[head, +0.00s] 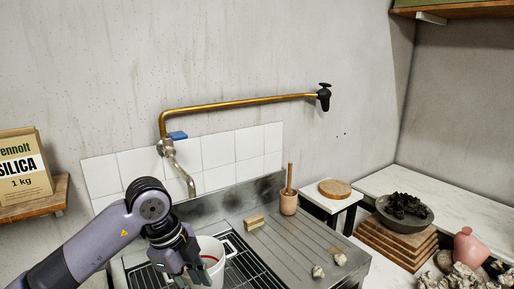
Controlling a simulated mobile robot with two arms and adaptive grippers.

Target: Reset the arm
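My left arm comes in from the lower left, and my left gripper (193,264) points down at the white bucket (227,247). The bucket stands on the dark grate of the metal sink, below the tap. The gripper overlaps the bucket's left side in this view. Its fingertips are dark and small, and I cannot tell whether they are apart or closed on the rim. A reddish patch shows inside the bucket. My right gripper is not in view.
A brass pipe with a tap (180,168) runs along the wall above. On the metal drainboard (290,240) are a tan block (254,222), a wooden cup with a stick (288,203) and small pale lumps (318,271). A bowl of black lumps (405,214) stands on boards at right.

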